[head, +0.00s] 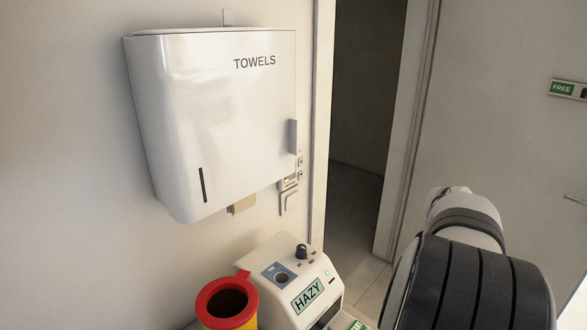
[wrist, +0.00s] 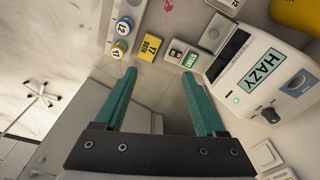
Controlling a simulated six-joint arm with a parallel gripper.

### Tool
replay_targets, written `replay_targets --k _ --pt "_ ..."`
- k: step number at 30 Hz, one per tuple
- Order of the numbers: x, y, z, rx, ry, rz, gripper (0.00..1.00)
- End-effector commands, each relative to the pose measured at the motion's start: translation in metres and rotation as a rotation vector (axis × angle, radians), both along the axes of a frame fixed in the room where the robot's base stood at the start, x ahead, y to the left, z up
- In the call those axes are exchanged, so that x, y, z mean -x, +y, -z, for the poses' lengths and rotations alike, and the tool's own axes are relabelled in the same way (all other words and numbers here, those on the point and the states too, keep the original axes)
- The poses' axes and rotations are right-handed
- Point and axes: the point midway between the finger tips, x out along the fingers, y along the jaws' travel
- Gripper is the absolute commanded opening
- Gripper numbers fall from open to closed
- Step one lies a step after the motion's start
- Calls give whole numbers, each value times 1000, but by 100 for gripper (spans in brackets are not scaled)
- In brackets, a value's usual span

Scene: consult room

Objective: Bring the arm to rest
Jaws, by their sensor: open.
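My gripper (wrist: 158,72) shows in the wrist view with its two green fingers apart and nothing between them. In the head view, part of my dark and white arm fills the lower right, and I cannot make out the gripper there.
A white device reading HAZY (head: 290,280) stands beside a yellow bin with a red rim (head: 228,300). It also shows in the wrist view (wrist: 262,75). A towel dispenser (head: 220,110) hangs on the wall. A doorway (head: 365,120) stands open. A yellow label (wrist: 149,47) lies near the fingertips.

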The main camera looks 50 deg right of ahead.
Motion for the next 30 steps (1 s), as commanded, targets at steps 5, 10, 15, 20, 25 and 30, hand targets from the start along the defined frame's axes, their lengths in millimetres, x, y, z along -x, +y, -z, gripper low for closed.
replay_targets --k 5,10,15,20,25,30 --pt "-112 155 -16 -67 -29 -285 72" --pt "-109 320 -9 -157 -9 -570 72" --pt "-58 394 8 -211 35 -747 72" --pt "-44 405 12 -222 47 -782 72" --pt "-44 405 12 -222 47 -782 72" --pt "-44 405 12 -222 47 -782 72"
